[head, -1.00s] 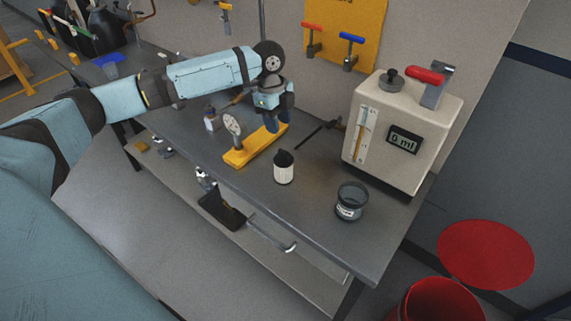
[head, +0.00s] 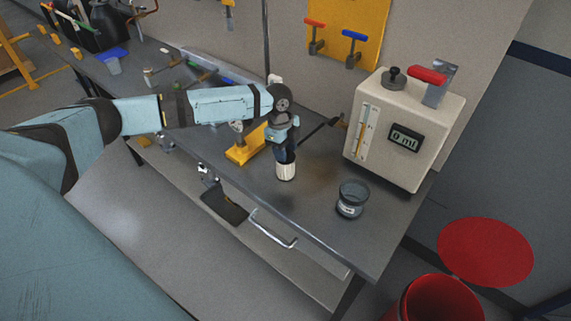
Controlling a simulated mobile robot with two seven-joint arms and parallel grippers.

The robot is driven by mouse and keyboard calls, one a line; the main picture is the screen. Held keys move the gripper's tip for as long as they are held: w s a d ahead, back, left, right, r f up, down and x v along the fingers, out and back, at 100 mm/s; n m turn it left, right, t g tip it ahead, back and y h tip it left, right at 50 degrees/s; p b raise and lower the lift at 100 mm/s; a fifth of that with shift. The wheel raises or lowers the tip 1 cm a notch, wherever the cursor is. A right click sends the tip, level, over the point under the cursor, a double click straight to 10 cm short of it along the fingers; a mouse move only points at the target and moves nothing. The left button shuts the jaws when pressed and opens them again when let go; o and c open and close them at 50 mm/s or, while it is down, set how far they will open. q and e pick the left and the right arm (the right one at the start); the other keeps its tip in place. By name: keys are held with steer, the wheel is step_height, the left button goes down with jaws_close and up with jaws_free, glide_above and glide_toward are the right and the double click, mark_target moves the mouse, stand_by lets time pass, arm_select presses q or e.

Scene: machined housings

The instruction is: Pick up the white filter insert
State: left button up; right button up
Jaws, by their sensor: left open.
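The white filter insert (head: 286,173) is a short white ribbed cylinder standing upright on the grey workbench (head: 315,205). My left gripper (head: 285,156) points down right over it, with its dark fingers at the insert's top. It is open. The fingers hide the top of the insert, and I cannot tell whether they touch it. My right gripper is not in the head view.
A dark glass jar (head: 351,200) stands right of the insert. A beige machine (head: 402,130) with a 0 ml display is behind it. A yellow-based dial gauge stand (head: 244,151) is to the left. A dark rod (head: 318,130) lies behind. The bench front edge is near.

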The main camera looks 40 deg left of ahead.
arm_select(q)
jaws_close()
steer(key=shift+r, duration=0.1)
